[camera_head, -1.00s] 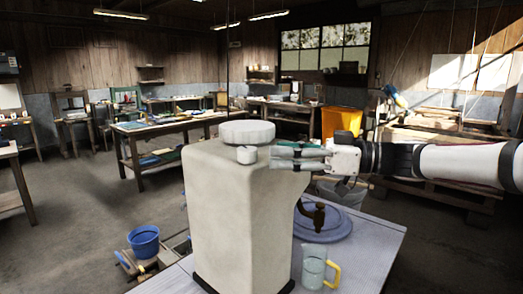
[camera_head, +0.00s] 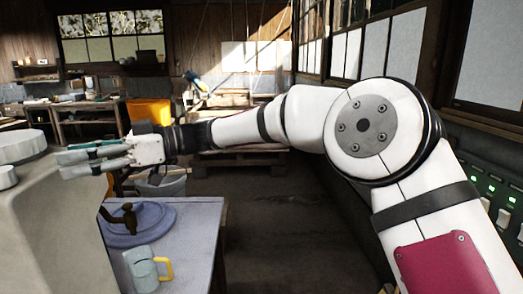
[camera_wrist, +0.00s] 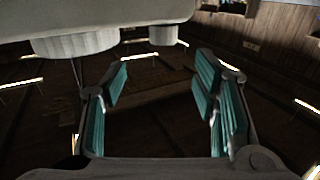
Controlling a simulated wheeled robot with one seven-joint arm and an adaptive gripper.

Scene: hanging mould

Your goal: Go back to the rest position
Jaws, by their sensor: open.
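My gripper (camera_head: 62,164) is level in the head view, its fingers pointing left. It is just above and right of the top of a big pale block-shaped body (camera_head: 62,228), which is cut off by the left edge. A round pale cap (camera_head: 20,146) and a smaller round knob (camera_head: 6,177) sit on that body. In the wrist view the teal-padded fingers of my gripper (camera_wrist: 160,88) stand wide apart with nothing between them. Two pale round shapes at the top of the wrist view look like the cap (camera_wrist: 75,44) and knob (camera_wrist: 163,35).
A light table (camera_head: 195,235) below my arm holds a round blue-grey plate (camera_head: 165,222), a brown tap-like handle and a mug (camera_head: 140,270) with a yellow handle. A grey bucket (camera_head: 160,187) stands behind. Windows and a green-lit panel (camera_head: 495,190) line the right; floor there is clear.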

